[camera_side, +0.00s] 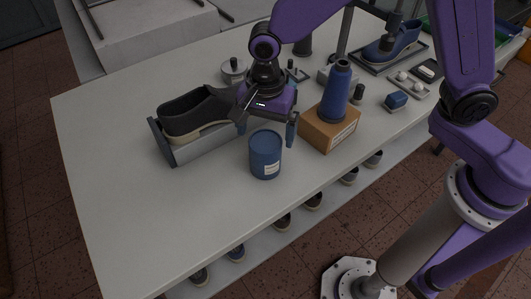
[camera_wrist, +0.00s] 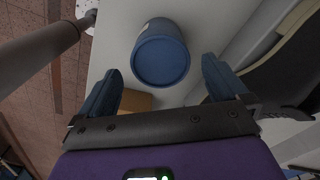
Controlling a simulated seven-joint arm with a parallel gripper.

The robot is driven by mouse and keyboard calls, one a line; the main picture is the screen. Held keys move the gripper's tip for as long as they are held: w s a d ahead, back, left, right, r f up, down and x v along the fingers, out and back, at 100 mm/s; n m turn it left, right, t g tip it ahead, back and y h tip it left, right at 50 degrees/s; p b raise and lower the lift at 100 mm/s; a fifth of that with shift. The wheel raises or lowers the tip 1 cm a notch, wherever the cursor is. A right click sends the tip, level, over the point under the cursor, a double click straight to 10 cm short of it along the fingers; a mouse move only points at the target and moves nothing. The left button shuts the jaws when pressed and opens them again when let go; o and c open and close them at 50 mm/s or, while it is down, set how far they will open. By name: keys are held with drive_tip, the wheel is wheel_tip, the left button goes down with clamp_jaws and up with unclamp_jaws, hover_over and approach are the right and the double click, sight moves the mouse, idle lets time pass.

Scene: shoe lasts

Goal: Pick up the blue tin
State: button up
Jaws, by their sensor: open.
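The blue tin (camera_side: 265,155) stands upright on the pale table, with a white label low on its side. My gripper (camera_side: 268,128) is above and just behind the tin, pointing down, with its jaws apart and empty. In the wrist view the tin (camera_wrist: 161,55) lies ahead of my open gripper (camera_wrist: 160,78), roughly centred between the two blue fingers. The fingers do not appear to touch it.
A cardboard box (camera_side: 331,128) with a blue thread cone (camera_side: 336,92) on it stands close right of the tin. A grey tray (camera_side: 172,148) holding a dark shoe (camera_side: 200,112) is close left. The table's front left (camera_side: 150,225) is clear.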

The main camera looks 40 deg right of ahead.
drive_tip(key=shift+f, duration=3.8)
drive_tip(key=shift+r, duration=0.1)
drive_tip(key=c, duration=1.7)
drive_tip(key=shift+c, duration=0.2)
drive_tip(key=shift+r, duration=0.1)
